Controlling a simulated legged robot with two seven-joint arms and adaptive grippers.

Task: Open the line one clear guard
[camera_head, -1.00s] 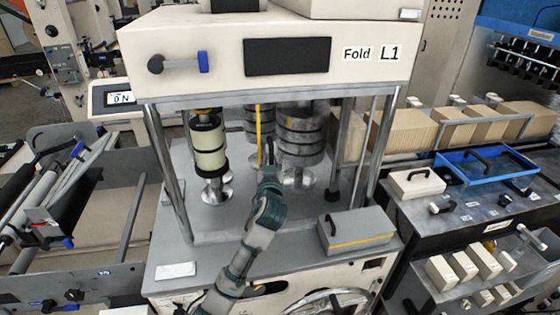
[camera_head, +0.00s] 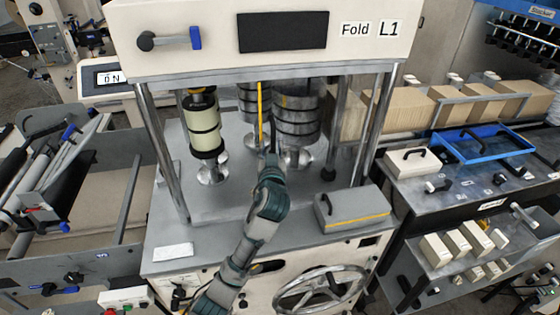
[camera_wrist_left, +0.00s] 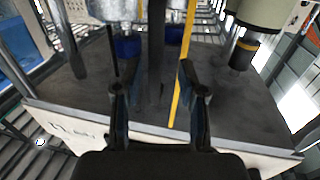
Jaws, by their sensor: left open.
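The line one machine, labelled "Fold L1" (camera_head: 370,29), stands ahead. A thin yellow upright strip (camera_head: 259,112) crosses its open front and looks like the edge of the clear guard; the clear panel itself is hard to make out. The strip also shows in the left wrist view (camera_wrist_left: 184,62). A dark upright bar (camera_wrist_left: 156,50), perhaps a handle, stands beside it. My left gripper (camera_wrist_left: 155,92) is open, with the dark bar seen between its fingers; contact cannot be told. In the head view, my left gripper (camera_head: 271,150) is small and partly hidden by its arm. My right gripper is not seen.
Rollers (camera_head: 297,115) and a pale roll (camera_head: 204,125) stand inside, behind the strip. Steel posts (camera_head: 160,150) flank the opening. A grey box (camera_head: 352,208) sits on the front ledge at right. A handwheel (camera_head: 320,290) is below.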

